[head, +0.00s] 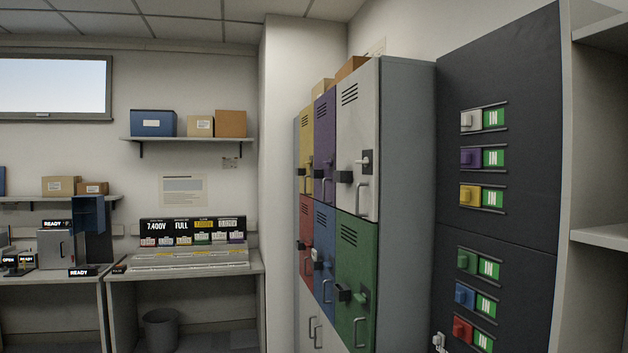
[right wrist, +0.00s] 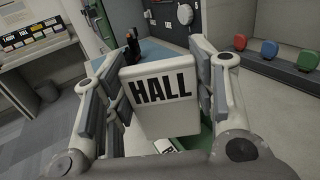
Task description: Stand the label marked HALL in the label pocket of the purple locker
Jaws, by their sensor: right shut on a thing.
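The white label marked HALL (right wrist: 163,92) is held in my right gripper (right wrist: 160,78) in the right wrist view. The gripper's fingers close on the label from both sides, and its lettering faces the camera. The purple locker (head: 325,140) is in the upper row in the head view, between a yellow and a white locker. A small dark box, perhaps its label pocket (head: 318,173), sticks out from its door; it is too small to see inside. My left gripper is in neither view.
The white locker (head: 357,130) stands just right of the purple one; the green locker (head: 356,285) is below. A dark panel (head: 500,150) with slider switches stands at right. A bench with coloured round pieces (right wrist: 270,55) shows in the right wrist view.

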